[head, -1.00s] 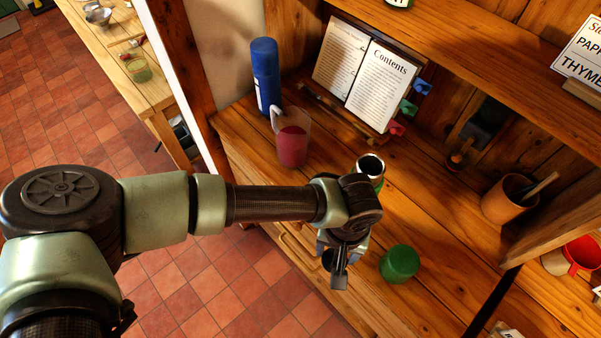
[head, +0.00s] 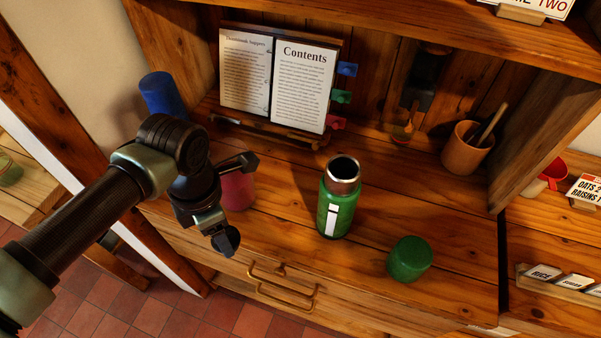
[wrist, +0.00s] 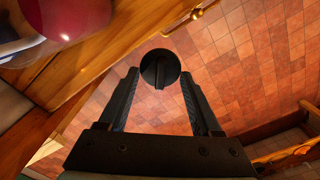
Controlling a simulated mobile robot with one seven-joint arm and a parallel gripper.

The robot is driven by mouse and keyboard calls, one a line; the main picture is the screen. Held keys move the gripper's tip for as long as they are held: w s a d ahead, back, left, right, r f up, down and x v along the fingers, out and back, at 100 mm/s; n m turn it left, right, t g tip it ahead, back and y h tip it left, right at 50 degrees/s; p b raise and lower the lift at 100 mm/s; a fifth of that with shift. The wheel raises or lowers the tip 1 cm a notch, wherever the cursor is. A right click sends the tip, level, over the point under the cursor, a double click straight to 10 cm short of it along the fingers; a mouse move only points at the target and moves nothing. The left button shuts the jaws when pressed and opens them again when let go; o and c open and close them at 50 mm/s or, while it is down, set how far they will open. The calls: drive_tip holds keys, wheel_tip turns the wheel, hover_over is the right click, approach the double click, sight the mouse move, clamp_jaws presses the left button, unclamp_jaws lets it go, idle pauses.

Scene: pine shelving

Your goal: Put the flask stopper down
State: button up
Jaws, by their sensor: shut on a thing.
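The dark round flask stopper (wrist: 160,66) is held between my two fingertips in the wrist view, with a raised bar across its face. In the head view the stopper (head: 228,241) shows as a dark piece at the end of my gripper (head: 216,225). My gripper is shut on it, left of the flask and near the counter's front edge. In the wrist view floor tiles lie behind the stopper. The green flask (head: 335,212) stands upright with its steel mouth open. A green cap (head: 409,259) sits on the counter to its right.
A jug with red contents (head: 238,190) stands close behind my gripper, partly hidden. A blue bottle (head: 162,95), an open book (head: 300,90) and a wooden pot (head: 466,150) stand farther back. The counter (head: 300,240) is clear around the flask's front left.

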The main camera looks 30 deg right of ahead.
drive_tip(key=d+r+n+b, duration=0.2)
drive_tip(key=d+n+b, duration=0.4)
drive_tip(key=n, duration=0.7)
drive_tip(key=d+r+n+b, duration=0.2)
drive_tip(key=d+n+b, duration=0.45)
drive_tip(key=n, duration=0.65)
drive_tip(key=f, duration=0.3)
drive_tip(key=a+f+b, duration=0.1)
drive_tip(key=f, duration=0.5)
drive_tip(key=shift+w+a+b, duration=0.3)
drive_tip(key=shift+a+b, duration=0.05)
drive_tip(key=shift+b, duration=0.05)
drive_tip(key=shift+f, duration=0.15)
drive_tip(key=o, duration=1.3)
wheel_tip(320, 180, up, 12)
drive_tip(key=shift+r+p, duration=0.15)
drive_tip(key=shift+p, duration=0.15)
